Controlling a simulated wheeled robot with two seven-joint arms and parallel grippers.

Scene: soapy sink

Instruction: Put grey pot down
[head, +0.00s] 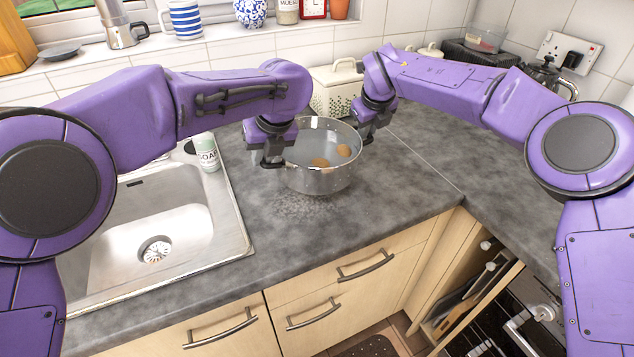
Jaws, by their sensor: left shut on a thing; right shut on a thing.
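The grey pot (322,179) is a shiny metal pot on or just above the grey worktop, right of the sink. A darker patch shows on the worktop in front of it; I cannot tell if its base touches. A few brown round things lie inside it. My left gripper (274,162) is shut on the pot's left side. My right gripper (367,136) is shut on its right side, at the rim. The pot looks upright. The gripped spots are hidden by the fingers.
The sink (180,235) is left, with a soap bottle (207,155) at its back right corner. A cream bread bin (335,88) stands behind the pot. Drawers with handles (366,266) are below the worktop edge. The worktop (405,185) right of the pot is clear.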

